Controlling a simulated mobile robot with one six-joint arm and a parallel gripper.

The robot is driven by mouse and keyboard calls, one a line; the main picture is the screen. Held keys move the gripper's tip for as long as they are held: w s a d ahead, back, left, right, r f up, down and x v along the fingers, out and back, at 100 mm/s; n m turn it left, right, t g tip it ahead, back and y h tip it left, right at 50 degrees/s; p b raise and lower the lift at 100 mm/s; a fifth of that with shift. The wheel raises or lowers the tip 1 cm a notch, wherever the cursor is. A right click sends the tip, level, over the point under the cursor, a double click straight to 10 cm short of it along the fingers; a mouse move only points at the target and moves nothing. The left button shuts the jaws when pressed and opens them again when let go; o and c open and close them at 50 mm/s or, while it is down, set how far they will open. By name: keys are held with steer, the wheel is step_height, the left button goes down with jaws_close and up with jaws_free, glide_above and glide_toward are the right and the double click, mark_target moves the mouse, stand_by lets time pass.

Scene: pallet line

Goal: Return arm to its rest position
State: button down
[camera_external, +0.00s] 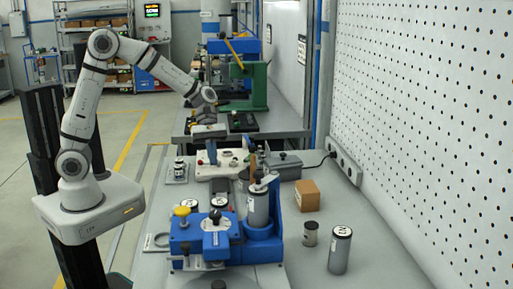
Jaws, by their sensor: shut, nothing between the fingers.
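My arm, white with dark joint bands, rises from its base at the left and reaches over to the right. My gripper (209,132) points down above the far part of the workbench (375,246). It is shut and empty, with its fingertips small in this view. A white fixture board (204,172) lies below it, and the gripper appears apart from it, though the exact gap cannot be told.
A blue fixture (187,238) holds a tall cylinder (258,206). A brown box (307,195), a short cylinder (310,233) and a taller one (340,250) stand to the right. A pegboard wall (425,110) borders the bench. A green machine (250,90) stands behind.

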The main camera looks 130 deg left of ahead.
steer(key=shift+s+a+r, duration=0.25)
steer(key=shift+s+r, duration=0.15)
steer(key=shift+r, duration=0.15)
steer(key=s+d+r+m+g+y, duration=0.1)
steer(key=d+m+g, duration=0.1)
steer(key=d+m, duration=0.55)
steer(key=d+r+m+g, duration=0.2)
steer(key=d+m, duration=0.3)
steer(key=d, duration=0.6)
steer(key=s+d+m+y, duration=0.3)
steer(key=s+d+m, duration=0.7)
steer(key=m, duration=0.6)
steer(key=shift+d+y, duration=0.4)
steer(key=shift+d, duration=0.85)
steer(key=c, duration=2.1)
jaws_free()
